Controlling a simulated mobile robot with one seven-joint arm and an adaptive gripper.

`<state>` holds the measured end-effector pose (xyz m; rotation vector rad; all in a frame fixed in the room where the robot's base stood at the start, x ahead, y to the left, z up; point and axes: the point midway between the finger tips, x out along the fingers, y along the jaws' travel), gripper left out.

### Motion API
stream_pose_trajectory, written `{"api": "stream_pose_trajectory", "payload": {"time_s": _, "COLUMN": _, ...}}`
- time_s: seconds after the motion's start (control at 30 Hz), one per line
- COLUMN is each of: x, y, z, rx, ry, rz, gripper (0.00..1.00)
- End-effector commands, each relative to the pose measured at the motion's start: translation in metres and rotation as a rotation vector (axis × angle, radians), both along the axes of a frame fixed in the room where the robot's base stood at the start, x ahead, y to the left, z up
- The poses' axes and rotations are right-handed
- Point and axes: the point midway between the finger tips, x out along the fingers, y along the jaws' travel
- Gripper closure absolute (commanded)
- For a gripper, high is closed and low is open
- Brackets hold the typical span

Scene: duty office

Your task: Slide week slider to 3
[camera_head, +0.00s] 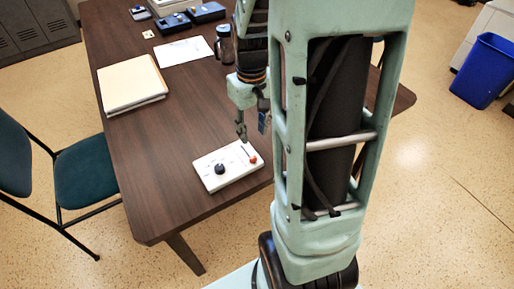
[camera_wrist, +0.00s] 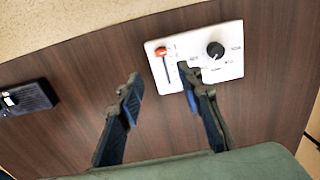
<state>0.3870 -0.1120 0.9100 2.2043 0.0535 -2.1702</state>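The white control panel (camera_head: 211,184) lies flat near the table's front edge. The week slider's orange-red cap (camera_head: 253,160) sits at the near end of its dark slot. In the wrist view the panel (camera_wrist: 232,68) shows the cap (camera_wrist: 161,52) at the slot's upper end, with small marks beside it too small to read. A black knob (camera_wrist: 215,50) is on the same panel. My gripper (camera_head: 242,137) is above the panel's far side. In the wrist view my gripper (camera_wrist: 160,79) is open, its fingertips apart and nothing between them; one finger overlaps the panel in view.
A folder stack (camera_head: 132,84), paper sheet (camera_head: 183,51), dark mug (camera_head: 225,44) and several devices (camera_head: 206,12) lie farther back on the table (camera_head: 150,190). A dark device (camera_wrist: 28,98) shows left in the wrist view. The table left of the panel is clear. A chair (camera_head: 85,170) stands left.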

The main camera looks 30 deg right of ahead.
Motion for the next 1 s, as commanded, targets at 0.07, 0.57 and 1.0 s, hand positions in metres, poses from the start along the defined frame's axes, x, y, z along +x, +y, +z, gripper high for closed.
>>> {"api": "stream_pose_trajectory", "payload": {"time_s": 0.07, "x": -0.005, "y": 0.002, "z": -0.003, "rx": 0.009, "ry": 0.015, "rz": -0.001, "gripper": 0.67}}
{"api": "stream_pose_trajectory", "payload": {"time_s": 0.57, "x": -0.008, "y": 0.002, "z": -0.081, "rx": 0.011, "ry": 0.021, "rz": -0.001, "gripper": 0.67}}
{"api": "stream_pose_trajectory", "payload": {"time_s": 1.0, "x": -0.006, "y": 0.002, "z": -0.111, "rx": 0.009, "ry": 0.016, "rz": -0.001, "gripper": 0.67}}
